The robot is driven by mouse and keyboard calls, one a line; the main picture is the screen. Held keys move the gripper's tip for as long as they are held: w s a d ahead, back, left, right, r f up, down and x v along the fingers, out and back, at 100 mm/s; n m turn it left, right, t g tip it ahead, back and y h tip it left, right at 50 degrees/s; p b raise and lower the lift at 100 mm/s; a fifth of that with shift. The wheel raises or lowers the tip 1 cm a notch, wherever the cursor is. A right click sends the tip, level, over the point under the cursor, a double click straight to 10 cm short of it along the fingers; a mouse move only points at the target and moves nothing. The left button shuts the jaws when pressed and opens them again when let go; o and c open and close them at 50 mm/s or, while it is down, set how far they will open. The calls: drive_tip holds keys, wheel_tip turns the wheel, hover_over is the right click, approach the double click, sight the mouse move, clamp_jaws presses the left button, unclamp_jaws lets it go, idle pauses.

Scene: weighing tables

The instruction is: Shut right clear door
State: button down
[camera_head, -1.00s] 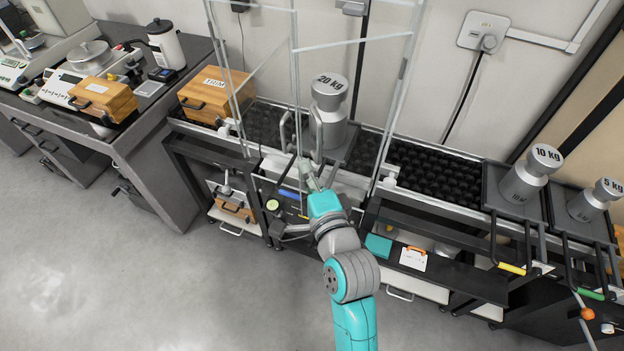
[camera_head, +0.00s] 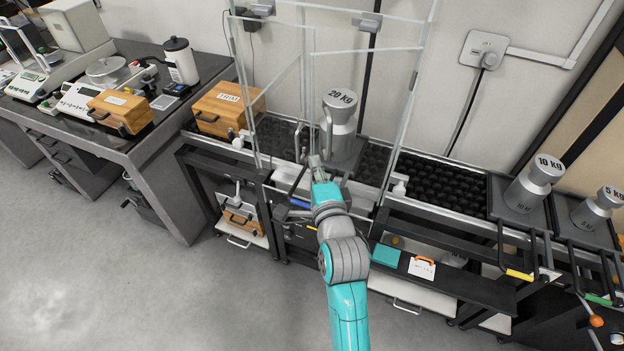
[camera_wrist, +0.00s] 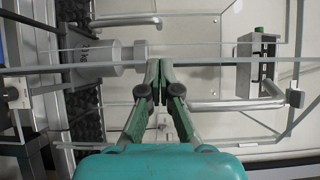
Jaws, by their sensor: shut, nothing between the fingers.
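The right clear door (camera_head: 365,52) is a glass pane with pale edges at the front of the clear enclosure (camera_head: 411,100). It looks close to the line of the front; I cannot tell whether a gap is left. A silver bar handle (camera_head: 328,130) stands near its inner edge. The left clear door (camera_head: 279,75) slants, with its own bar handle (camera_head: 297,141). My gripper (camera_head: 315,158) is shut and empty, low by the inner door edges. In the wrist view its fingertips (camera_wrist: 160,66) overlap a pale door edge, beside a bar handle (camera_wrist: 235,105); contact is unclear.
The 20 kg weight (camera_head: 340,120) stands behind the panes. A wooden box (camera_head: 228,108) is left of the enclosure. The 10 kg weight (camera_head: 530,185) and 5 kg weight (camera_head: 598,210) stand on the right. Black roller track (camera_head: 455,182) lies between. Grey floor is open at left.

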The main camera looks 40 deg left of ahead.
drive_tip(key=x, duration=0.6)
drive_tip(key=shift+w, duration=0.2)
drive_tip(key=shift+w+d+x, duration=0.1)
drive_tip(key=shift+x, duration=0.5)
drive_tip(key=shift+w+d+x, duration=0.1)
drive_tip(key=shift+w+x, duration=0.05)
drive_tip(key=shift+x, duration=0.5)
drive_tip(key=shift+s, duration=0.1)
